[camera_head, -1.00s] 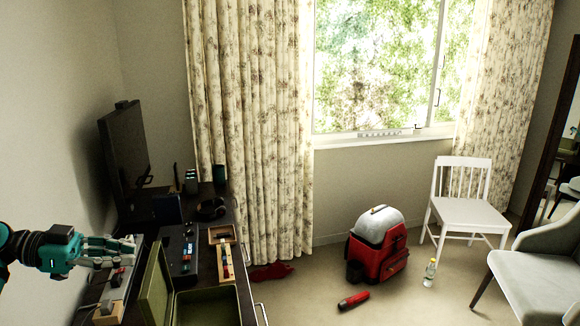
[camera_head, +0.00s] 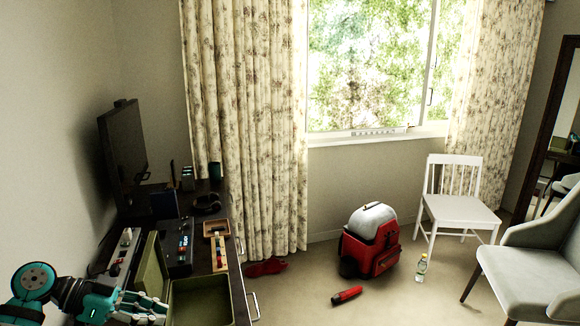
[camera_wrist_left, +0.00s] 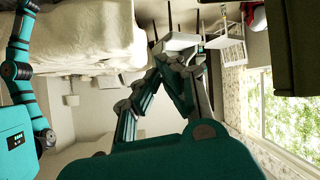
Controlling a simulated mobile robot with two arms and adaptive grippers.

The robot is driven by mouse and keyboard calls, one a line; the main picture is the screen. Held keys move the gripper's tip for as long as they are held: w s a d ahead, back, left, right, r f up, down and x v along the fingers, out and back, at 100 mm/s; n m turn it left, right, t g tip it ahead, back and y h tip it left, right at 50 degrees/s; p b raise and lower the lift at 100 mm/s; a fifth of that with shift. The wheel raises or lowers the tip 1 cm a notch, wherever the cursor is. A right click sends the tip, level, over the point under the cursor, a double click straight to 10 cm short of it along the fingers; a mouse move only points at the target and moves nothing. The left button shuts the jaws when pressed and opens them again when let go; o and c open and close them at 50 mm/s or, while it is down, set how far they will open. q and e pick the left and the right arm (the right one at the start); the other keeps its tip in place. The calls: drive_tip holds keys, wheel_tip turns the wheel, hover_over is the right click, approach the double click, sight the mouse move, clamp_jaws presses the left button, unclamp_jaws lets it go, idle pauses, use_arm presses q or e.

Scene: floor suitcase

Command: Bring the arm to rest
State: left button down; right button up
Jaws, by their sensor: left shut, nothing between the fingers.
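My left gripper (camera_head: 158,307) is at the lower left of the head view, in front of the open green box (camera_head: 195,300) on the desk. Its fingers point right, and it is shut and empty. In the left wrist view its fingers (camera_wrist_left: 172,55) come together at the middle. Part of the box's lower left is hidden behind the gripper; I cannot tell whether they touch. My right gripper is not in view.
The dark desk (camera_head: 232,262) holds a monitor (camera_head: 124,150), a black device (camera_head: 178,252) and a wooden tray (camera_head: 206,230). A red backpack (camera_head: 372,255), a red cylinder (camera_head: 347,295), a bottle (camera_head: 422,268) and a white chair (camera_head: 458,208) are on the floor.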

use_arm(q)
drive_tip(key=s+d+f+n+g+y, duration=0.1)
drive_tip(key=s+d+f+n+y, duration=0.2)
drive_tip(key=s+f, duration=0.55)
drive_tip(key=s+d+f+n+y, duration=0.25)
drive_tip(key=s+d+f, duration=0.25)
drive_tip(key=f, duration=0.7)
drive_tip(key=s+a+n+t+y, duration=0.15)
drive_tip(key=s+n+y, duration=0.4)
drive_tip(key=s, duration=0.75)
wheel_tip(320, 180, down, 25)
drive_tip(key=s+g, duration=0.1)
drive_tip(key=s+a+f+g, duration=0.1)
drive_tip(key=s+a+f, duration=0.2)
drive_tip(key=s+f, duration=1.4)
drive_tip(key=shift+s+m, duration=0.15)
drive_tip(key=shift+m, duration=0.15)
